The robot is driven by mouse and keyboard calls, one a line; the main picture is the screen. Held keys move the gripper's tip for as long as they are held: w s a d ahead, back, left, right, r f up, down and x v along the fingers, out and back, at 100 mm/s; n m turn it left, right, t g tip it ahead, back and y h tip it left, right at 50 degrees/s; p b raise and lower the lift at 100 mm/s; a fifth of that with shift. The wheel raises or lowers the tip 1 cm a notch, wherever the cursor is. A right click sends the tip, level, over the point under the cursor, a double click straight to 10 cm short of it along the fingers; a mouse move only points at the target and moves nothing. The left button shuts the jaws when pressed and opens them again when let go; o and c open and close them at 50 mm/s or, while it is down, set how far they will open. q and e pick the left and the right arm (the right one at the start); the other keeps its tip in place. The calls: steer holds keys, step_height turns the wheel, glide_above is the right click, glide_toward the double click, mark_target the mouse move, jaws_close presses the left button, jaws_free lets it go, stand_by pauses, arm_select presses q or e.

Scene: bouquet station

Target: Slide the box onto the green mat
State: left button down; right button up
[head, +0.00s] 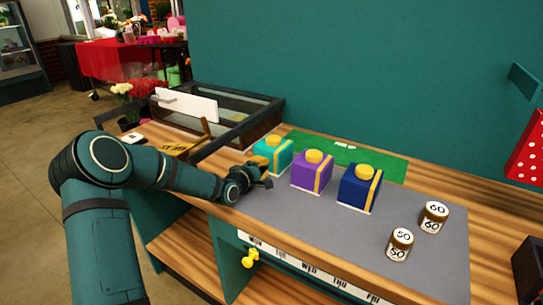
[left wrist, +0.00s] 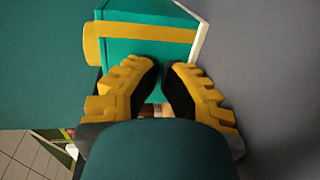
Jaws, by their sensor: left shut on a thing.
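A teal box (head: 272,155) with a yellow knob and ribbon stands upright on the left part of the grey surface (head: 300,225). A purple box (head: 312,172) and a dark blue box (head: 359,188) stand to its right. The green mat (head: 388,167) lies behind the boxes, partly hidden by them. My left gripper (head: 262,178) is at the front left of the teal box. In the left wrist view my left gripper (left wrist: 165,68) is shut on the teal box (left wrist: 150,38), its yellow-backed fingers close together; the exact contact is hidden. My right gripper is not in view.
A dark-framed glass case (head: 250,115) stands behind on the left. A strip with weekday labels (head: 310,270) runs along the front edge. The grey surface before the boxes is clear.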

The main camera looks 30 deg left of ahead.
arm_select(q)
steer(key=shift+w, duration=0.15)
steer(key=shift+w+d+b, duration=0.15)
steer(key=shift+w+b, duration=0.25)
steer(key=shift+w, duration=1.45)
steer(key=shift+w, duration=0.15)
steer(key=shift+w+d, duration=0.2)
steer(key=shift+w, duration=1.65)
steer(key=shift+w, duration=0.15)
steer(key=shift+w+d, duration=0.15)
steer(key=shift+w, duration=1.7)
steer(key=shift+w, duration=0.15)
steer(key=shift+w+d, duration=0.15)
steer(key=shift+w, duration=1.7)
